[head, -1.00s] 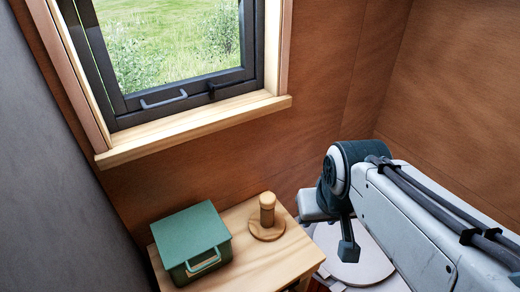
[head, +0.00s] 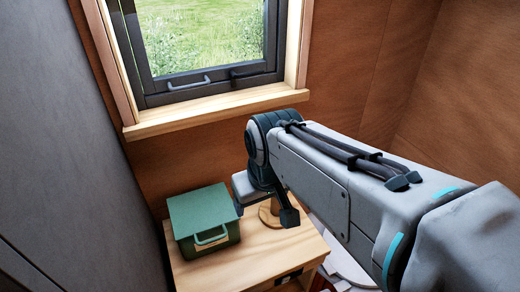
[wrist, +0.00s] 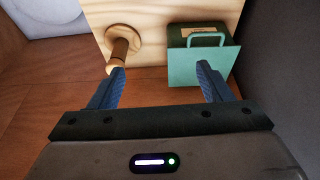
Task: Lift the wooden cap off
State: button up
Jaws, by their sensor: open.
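The wooden cap (wrist: 114,64) is the pale rounded end of a short wooden post on a round wooden base (wrist: 123,32). The post stands upright on the wooden table (head: 284,242). In the head view, my gripper and wrist hide much of it, though the base (head: 264,215) partly shows. My gripper (wrist: 160,70) is open and empty, and also shows in the head view (head: 265,212). In the wrist view, the left finger's tip overlaps the cap; I cannot tell if they touch. The cap is not centred between the fingers.
A green box (head: 203,222) with a handle stands on the table left of the post. In the wrist view the box (wrist: 203,66) lies near the right finger. The window sill (head: 215,115) and brown wall are behind; a grey wall is at left.

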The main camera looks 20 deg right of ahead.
jog(key=w+d+f+n+g+b, duration=0.2)
jog(key=w+d+f+n+b, duration=0.1)
jog(key=w+d, duration=0.5)
jog(key=w+d+f+n+g+b, duration=0.1)
jog(key=w+d+f+n+b, duration=0.3)
jog(key=w, duration=0.6)
jog(key=shift+m, duration=0.6)
jog(key=f, duration=0.3)
jog(key=d+f, duration=0.1)
jog(key=f, duration=0.7)
jog(key=shift+s+d+f+p, duration=0.15)
jog(key=shift+s+p, duration=0.15)
jog(key=shift+p, duration=0.1)
jog(key=c, duration=1)
jog(key=shift+r+p, duration=1.5)
jog(key=shift+r, duration=0.6)
